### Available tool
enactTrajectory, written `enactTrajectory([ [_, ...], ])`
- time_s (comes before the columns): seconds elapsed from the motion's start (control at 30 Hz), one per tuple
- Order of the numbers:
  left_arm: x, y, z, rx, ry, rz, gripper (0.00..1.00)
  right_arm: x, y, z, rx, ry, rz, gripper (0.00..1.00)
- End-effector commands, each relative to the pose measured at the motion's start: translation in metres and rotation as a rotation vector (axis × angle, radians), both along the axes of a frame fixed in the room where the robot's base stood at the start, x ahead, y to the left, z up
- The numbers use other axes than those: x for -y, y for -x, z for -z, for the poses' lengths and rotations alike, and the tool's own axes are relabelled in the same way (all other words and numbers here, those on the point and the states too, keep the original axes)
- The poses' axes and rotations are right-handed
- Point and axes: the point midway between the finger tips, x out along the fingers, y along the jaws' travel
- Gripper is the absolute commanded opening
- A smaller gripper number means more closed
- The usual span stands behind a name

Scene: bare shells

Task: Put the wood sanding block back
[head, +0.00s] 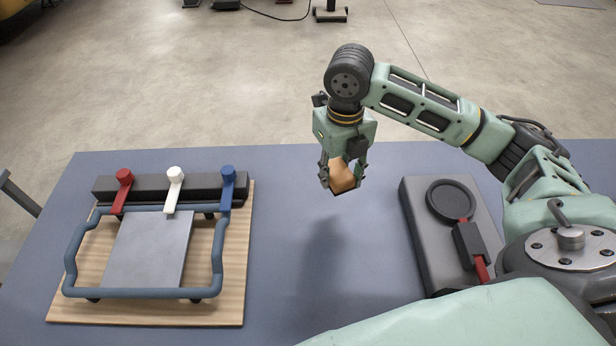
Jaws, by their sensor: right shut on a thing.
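My right gripper (342,178) is shut on an orange-brown wooden block (343,177), which I take to be the wood sanding block. The gripper points down and holds the block above the blue-grey table (300,275), between the board on the left and the dark grey case on the right. The fingers hide part of the block. A shadow lies on the table below. My left gripper is not in view.
On the left a wooden board (237,225) bears a blue tube frame, a grey plate (150,250) and red, white and blue levers. On the right a dark grey case (418,232) holds a round black-and-red tool (450,200). The middle of the table is clear.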

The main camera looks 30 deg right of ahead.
Motion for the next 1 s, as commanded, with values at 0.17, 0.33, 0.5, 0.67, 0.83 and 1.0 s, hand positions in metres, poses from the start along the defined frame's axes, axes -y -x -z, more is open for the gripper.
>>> enactTrajectory([
  [0.17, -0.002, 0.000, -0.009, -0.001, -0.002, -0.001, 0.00, -0.007, -0.037, 0.020, -0.003, -0.002, 0.001, 0.14],
  [0.33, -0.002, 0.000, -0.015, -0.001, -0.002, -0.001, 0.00, -0.012, -0.073, 0.041, -0.002, -0.002, 0.001, 0.14],
  [0.5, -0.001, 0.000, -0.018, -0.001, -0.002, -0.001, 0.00, -0.015, -0.098, 0.058, -0.001, -0.001, 0.001, 0.14],
  [0.67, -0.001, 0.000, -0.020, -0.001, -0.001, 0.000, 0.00, -0.015, -0.107, 0.065, 0.000, 0.000, -0.001, 0.14],
  [0.83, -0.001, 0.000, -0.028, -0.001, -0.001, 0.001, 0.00, -0.015, -0.106, 0.086, -0.004, 0.003, -0.001, 0.14],
  [1.0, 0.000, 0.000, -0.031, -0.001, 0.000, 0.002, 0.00, -0.015, -0.107, 0.104, 0.000, 0.001, 0.000, 0.14],
])
